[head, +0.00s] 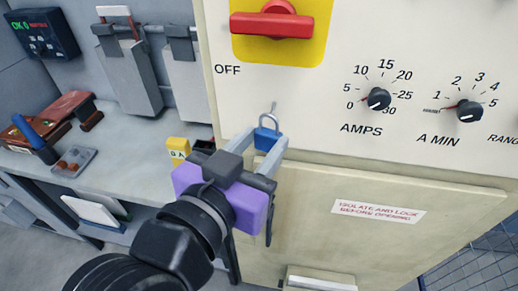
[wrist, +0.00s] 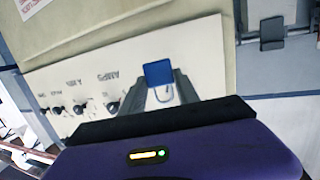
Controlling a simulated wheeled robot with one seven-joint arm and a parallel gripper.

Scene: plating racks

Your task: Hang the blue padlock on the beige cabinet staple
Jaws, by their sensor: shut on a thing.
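The blue padlock (head: 265,140) is held upright between the fingers of my gripper (head: 268,150), with its shackle on top, in front of the beige cabinet (head: 238,95). The cabinet staple (head: 274,106) is a small grey piece on the panel just above the shackle. It looks close to the shackle's top, but I cannot tell whether they touch or how far apart they are in depth. The staple is not clear in the wrist view.
A red switch (head: 272,24) on a yellow plate is above the staple. Black knobs (head: 379,99) are to the right. Below are a ledge and a lower door with a label (head: 378,212). At left is a grey bench (head: 115,160) with a yellow block (head: 178,149).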

